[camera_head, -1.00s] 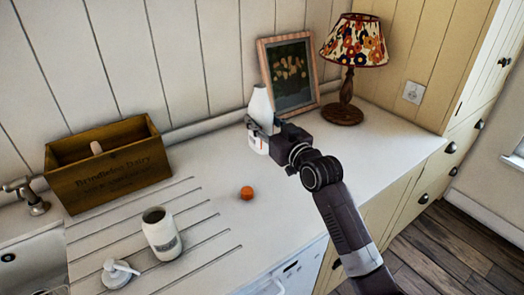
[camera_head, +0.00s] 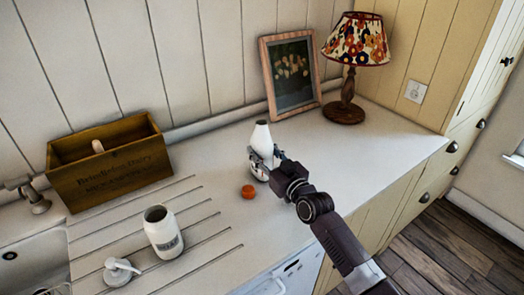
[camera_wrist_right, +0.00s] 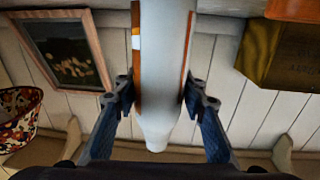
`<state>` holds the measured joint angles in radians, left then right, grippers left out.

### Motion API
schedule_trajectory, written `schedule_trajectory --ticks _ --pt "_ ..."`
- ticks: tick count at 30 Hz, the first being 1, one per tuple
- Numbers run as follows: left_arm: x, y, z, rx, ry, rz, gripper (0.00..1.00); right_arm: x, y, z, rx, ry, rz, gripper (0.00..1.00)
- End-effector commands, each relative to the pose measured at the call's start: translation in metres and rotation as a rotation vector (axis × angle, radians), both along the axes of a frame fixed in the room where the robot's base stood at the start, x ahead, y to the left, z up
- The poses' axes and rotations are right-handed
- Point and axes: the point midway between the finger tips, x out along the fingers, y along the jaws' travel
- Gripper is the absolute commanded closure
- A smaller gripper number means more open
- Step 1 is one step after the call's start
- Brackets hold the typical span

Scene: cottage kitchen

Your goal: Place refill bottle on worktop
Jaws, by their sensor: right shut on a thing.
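The white refill bottle (camera_head: 262,137) stands upright in my right gripper (camera_head: 262,160). In the right wrist view the bottle (camera_wrist_right: 164,60) runs between the two fingers of the gripper (camera_wrist_right: 163,92), which is shut on it. Its lower end is partly hidden by the fingers, and I cannot tell whether it touches the worktop (camera_head: 215,152). The orange cap (camera_head: 248,191) lies on the worktop close to the bottle, at its front left. My left gripper is not in view.
An open white jar (camera_head: 163,235) and a white pump top (camera_head: 118,270) are on the grooved drainer at left. A wooden box (camera_head: 112,170) stands behind them. A picture frame (camera_head: 291,77) and a lamp (camera_head: 345,110) stand at the back. Worktop right of the bottle is bare.

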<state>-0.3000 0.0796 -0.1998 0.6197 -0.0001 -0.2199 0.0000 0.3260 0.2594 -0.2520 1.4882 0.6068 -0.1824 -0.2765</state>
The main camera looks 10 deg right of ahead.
Motion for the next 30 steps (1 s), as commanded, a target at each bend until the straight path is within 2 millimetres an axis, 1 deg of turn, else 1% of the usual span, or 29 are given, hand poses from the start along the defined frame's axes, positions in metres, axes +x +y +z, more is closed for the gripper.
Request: schedule_trajectory --ticks 1,4,5,9,17,20,23,26,30 --pt "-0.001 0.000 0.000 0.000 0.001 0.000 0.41 0.000 0.000 0.002 0.001 -0.003 0.000 0.96" --pt "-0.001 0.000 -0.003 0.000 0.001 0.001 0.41 0.000 0.000 -0.002 0.000 -0.003 0.000 0.96" --pt "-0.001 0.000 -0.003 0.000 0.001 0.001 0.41 0.000 0.000 -0.003 -0.001 0.000 0.000 0.61" --pt "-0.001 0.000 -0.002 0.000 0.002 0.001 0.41 0.000 0.000 -0.002 0.000 0.000 0.000 0.45" --pt "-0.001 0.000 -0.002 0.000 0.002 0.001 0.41 0.000 0.000 -0.002 0.000 0.000 0.000 0.44" --pt "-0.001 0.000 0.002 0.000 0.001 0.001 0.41 0.000 0.000 0.002 0.000 0.000 0.000 0.44" --pt "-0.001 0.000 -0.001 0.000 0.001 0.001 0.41 -0.009 -0.002 -0.001 -0.001 0.002 0.001 0.44" --pt "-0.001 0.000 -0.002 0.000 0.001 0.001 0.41 -0.023 -0.006 -0.001 0.000 0.001 0.000 0.44" --pt "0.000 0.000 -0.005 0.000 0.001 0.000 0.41 -0.049 -0.014 -0.002 -0.002 0.002 0.000 0.44"
